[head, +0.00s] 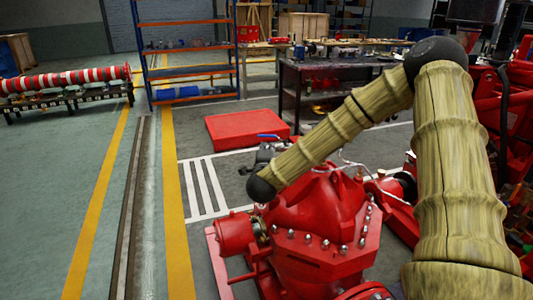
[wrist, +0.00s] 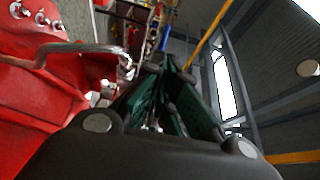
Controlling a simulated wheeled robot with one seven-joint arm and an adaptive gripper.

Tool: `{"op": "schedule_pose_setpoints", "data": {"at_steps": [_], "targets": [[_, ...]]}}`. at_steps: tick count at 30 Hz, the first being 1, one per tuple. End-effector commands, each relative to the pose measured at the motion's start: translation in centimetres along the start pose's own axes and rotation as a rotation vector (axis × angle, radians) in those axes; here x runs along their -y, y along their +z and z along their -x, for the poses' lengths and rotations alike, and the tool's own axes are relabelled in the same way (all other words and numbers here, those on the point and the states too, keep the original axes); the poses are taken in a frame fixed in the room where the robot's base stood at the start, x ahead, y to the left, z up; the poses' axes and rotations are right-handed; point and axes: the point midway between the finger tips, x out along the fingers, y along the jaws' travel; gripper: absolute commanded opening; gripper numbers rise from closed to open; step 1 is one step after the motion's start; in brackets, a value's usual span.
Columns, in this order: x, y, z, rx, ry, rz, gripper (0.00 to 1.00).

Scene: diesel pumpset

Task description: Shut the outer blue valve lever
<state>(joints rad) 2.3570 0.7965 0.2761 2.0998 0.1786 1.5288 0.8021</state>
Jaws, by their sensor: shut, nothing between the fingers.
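A small blue lever (head: 268,136) shows in the head view, above and behind the red pump casing (head: 318,215). I cannot tell for sure whether it is the outer one. My gripper (head: 262,154) appears as a dark shape close below the lever, partly hidden by my arm; I cannot tell whether they touch. In the wrist view my gripper (wrist: 168,90) has dark green fingers, closed together and holding nothing. No blue lever can be made out clearly there.
A silver bent pipe (wrist: 85,48) runs over red machinery at the left of the wrist view. A red slab (head: 246,130) lies on the floor behind the pump. A dark workbench (head: 335,85) stands farther back. The floor left of the pump is open.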

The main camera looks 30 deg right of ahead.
Motion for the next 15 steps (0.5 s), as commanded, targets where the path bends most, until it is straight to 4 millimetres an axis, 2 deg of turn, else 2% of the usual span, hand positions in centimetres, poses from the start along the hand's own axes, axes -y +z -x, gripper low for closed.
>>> {"op": "schedule_pose_setpoints", "data": {"at_steps": [7,15], "targets": [[0.1,0.0,-3.8,-0.001,-0.001,0.001,0.0],[0.0,0.0,-5.8,0.0,0.0,0.001,0.0]]}}
